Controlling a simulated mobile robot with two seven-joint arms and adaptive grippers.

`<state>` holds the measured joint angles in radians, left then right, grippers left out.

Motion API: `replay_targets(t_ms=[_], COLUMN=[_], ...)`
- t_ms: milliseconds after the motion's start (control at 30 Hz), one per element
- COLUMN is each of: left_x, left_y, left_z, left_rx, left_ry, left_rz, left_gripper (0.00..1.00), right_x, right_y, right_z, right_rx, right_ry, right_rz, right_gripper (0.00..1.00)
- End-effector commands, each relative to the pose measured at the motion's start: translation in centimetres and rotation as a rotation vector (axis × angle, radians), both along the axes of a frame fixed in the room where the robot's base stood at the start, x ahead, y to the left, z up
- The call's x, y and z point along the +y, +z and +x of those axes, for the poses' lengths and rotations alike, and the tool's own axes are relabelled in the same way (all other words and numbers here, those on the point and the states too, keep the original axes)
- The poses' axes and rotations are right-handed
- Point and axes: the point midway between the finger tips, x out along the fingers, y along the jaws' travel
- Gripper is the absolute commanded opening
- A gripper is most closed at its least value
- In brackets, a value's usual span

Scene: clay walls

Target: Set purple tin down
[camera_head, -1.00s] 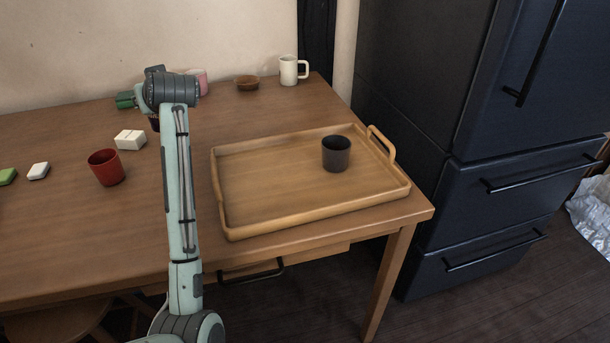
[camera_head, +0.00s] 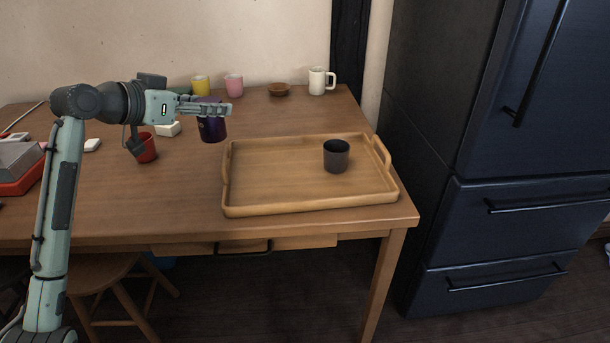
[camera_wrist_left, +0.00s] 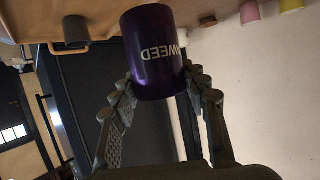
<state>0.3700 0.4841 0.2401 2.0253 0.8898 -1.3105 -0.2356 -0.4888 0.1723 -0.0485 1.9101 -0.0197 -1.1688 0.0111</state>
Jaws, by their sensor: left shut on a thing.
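The purple tin (camera_head: 212,129) is a dark purple cylinder with pale lettering, upright over the table left of the tray's far corner. My left gripper (camera_head: 214,108) is shut on its upper part, coming in from the left. In the left wrist view the tin (camera_wrist_left: 152,60) appears upside down, with a finger on each side and the lettering "WEED" showing. Its base is toward the table, but I cannot tell whether it touches. My right gripper is not in view.
The wooden tray (camera_head: 300,209) holds a dark grey cup (camera_head: 336,156). A red cup (camera_head: 147,148) and a white block (camera_head: 168,129) are left of the tin. Yellow (camera_head: 201,85) and pink (camera_head: 234,85) cups, a brown dish (camera_head: 279,90) and a white mug (camera_head: 318,81) line the back.

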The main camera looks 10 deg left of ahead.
Motion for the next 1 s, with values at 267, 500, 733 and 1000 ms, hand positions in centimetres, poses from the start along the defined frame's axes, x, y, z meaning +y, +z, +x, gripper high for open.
replay_targets(t_ms=[267,500,733,1000], left_x=[-2.4,-7.1,-10.5,-11.3], left_y=[-0.3,-3.4,-5.9,-7.7], left_z=[-0.4,2.4,4.5,5.0], left_rx=[0.001,0.001,0.000,0.004], left_ry=[-0.085,-0.085,-0.082,-0.081], left_rz=[-0.006,-0.009,-0.007,-0.005], left_gripper=[0.15,0.15,0.15,0.15], right_x=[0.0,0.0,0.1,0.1], right_y=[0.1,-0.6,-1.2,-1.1], right_z=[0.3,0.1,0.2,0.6], right_rx=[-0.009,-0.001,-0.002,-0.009], right_ry=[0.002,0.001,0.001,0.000], right_rz=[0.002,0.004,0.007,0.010], right_gripper=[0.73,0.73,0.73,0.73])
